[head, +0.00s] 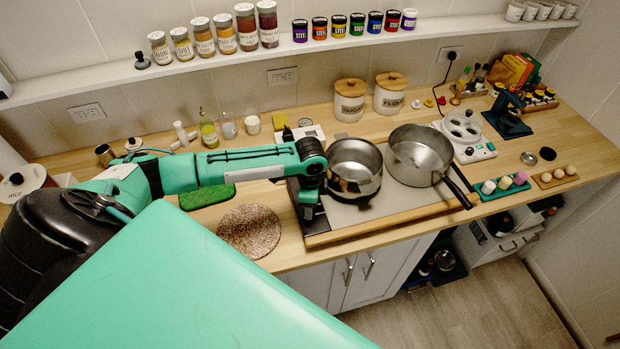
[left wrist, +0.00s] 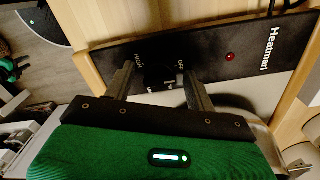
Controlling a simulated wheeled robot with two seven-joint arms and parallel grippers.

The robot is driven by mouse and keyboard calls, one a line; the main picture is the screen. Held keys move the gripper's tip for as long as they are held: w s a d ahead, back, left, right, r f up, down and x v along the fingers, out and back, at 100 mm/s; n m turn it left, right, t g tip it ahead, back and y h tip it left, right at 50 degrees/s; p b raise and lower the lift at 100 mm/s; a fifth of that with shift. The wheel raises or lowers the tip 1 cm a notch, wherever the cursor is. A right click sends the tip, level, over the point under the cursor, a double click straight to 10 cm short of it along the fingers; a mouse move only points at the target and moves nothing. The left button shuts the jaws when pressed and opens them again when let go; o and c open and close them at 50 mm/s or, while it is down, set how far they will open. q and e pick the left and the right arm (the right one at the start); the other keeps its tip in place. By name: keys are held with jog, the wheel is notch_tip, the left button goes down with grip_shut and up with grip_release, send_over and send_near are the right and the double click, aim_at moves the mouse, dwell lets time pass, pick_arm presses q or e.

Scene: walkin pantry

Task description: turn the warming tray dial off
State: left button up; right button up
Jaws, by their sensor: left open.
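The warming tray (head: 347,217) lies on the counter with a wooden frame, a pale top and a black control panel at its left end. In the head view my left gripper (head: 309,208) points down over the panel and hides the dial. My right gripper is not in view.
A steel pot (head: 354,168) and a larger saucepan (head: 420,152) stand on the tray, the first close to my left gripper. A round speckled mat (head: 249,230) and a green mat (head: 207,196) lie left. A jar shelf (head: 110,87) runs along the wall.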

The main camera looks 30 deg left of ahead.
pick_arm(q)
notch_tip(320, 180, up, 14)
jog(key=b, duration=0.4)
jog(key=shift+f, duration=0.15)
dwell(0.3)
